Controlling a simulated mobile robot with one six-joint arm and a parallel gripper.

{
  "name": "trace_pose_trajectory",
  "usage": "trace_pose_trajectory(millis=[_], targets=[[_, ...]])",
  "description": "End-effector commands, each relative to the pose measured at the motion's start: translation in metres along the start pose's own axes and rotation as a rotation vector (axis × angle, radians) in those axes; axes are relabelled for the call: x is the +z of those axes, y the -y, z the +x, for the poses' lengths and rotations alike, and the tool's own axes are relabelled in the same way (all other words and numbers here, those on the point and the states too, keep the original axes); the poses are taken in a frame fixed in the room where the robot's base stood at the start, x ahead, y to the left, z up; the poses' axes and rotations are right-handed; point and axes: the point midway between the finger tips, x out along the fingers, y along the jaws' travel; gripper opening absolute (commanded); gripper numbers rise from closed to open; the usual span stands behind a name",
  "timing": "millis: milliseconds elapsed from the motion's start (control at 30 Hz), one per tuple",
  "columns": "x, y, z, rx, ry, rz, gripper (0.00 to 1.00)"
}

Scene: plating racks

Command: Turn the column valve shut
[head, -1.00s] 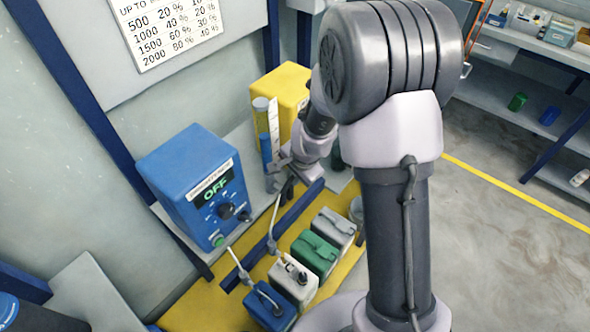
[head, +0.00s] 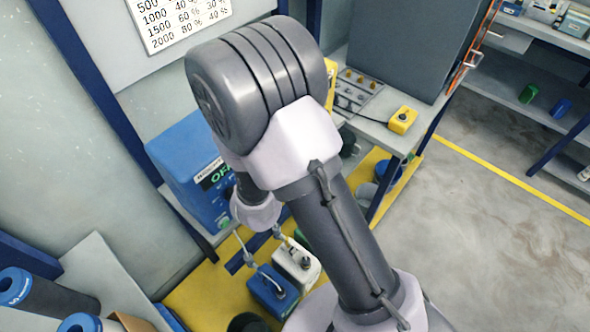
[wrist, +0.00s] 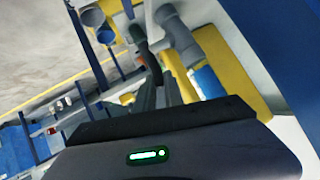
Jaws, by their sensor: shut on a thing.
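The column valve shows in the wrist view as a grey fitting (wrist: 180,42) with a dark lever beside it. My gripper (wrist: 160,88) is shut on the lever, with its dark fingers close around it. The exact contact is small and partly hidden by the housing. A blue part (wrist: 208,82), probably the liquid column, stands right of the valve in the wrist view. In the head view my arm covers the column, the valve and my fingertips.
A blue control box (head: 180,160) stands on the bench, its display partly hidden by my arm. Blue (head: 272,290) and white (head: 298,262) canisters with hoses stand below. A small yellow box (head: 403,120) sits on the counter at right. The floor at right is clear.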

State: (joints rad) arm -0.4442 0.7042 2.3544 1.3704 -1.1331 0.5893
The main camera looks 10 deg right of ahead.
Motion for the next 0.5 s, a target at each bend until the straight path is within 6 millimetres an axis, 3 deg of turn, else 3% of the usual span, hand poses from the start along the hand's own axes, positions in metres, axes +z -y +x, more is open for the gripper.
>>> trace_pose_trajectory(millis=[33, 500], targets=[[0.0070, -0.0024, 0.0017, -0.002, -0.016, -0.008, 0.00], [0.0053, -0.0012, -0.0044, -0.014, -0.110, -0.037, 0.00]])
